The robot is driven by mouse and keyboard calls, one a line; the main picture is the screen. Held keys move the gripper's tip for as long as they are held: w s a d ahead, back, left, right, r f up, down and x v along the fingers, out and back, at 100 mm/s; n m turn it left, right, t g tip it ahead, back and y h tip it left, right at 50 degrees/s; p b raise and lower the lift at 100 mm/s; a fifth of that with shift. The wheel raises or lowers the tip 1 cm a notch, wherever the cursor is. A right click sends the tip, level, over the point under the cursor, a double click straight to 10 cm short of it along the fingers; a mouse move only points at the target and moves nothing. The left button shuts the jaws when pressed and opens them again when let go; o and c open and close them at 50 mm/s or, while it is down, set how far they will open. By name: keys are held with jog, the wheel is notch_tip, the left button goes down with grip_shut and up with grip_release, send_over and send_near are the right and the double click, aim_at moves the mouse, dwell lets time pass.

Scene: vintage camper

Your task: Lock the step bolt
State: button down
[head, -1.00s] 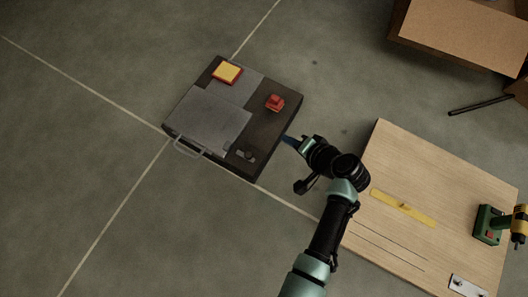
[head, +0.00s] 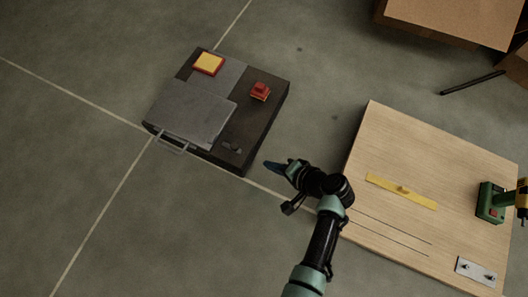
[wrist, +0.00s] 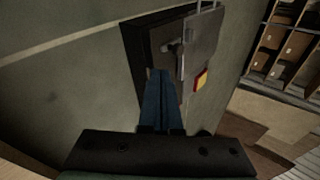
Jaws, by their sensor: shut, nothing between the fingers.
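The step unit is a dark box (head: 261,125) with a grey metal plate (head: 193,112) on its top and a handle (head: 171,144) at its front edge. The bolt (head: 232,148) is a small dark fitting near the box's front right corner. It also shows in the wrist view as a small grey knob-like part (wrist: 172,46) beside the plate. I cannot tell the bolt's exact position. My gripper (head: 268,165) is shut and empty, just right of the box's near corner and apart from it. In the wrist view its blue fingers (wrist: 159,80) are together, pointing toward the box.
A yellow-and-red pad (head: 208,63) and a red button block (head: 260,91) sit on the box. Floor left of the box is clear.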

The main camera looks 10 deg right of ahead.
aim_at(231, 146)
jog(key=shift+w+a+f+b, duration=0.95)
jog(key=shift+w+a+b, duration=0.15)
jog(key=shift+w+b, duration=0.2)
jog(key=shift+w+a+f+b, duration=0.95)
jog(key=shift+w+a+b, duration=0.2)
jog(key=shift+w, duration=0.15)
jog(key=shift+w+a+f+b, duration=0.95)
jog(key=shift+w+a+b, duration=0.15)
jog(key=shift+w+b, duration=0.2)
jog(key=w+a, duration=0.2)
jog(key=a, duration=0.1)
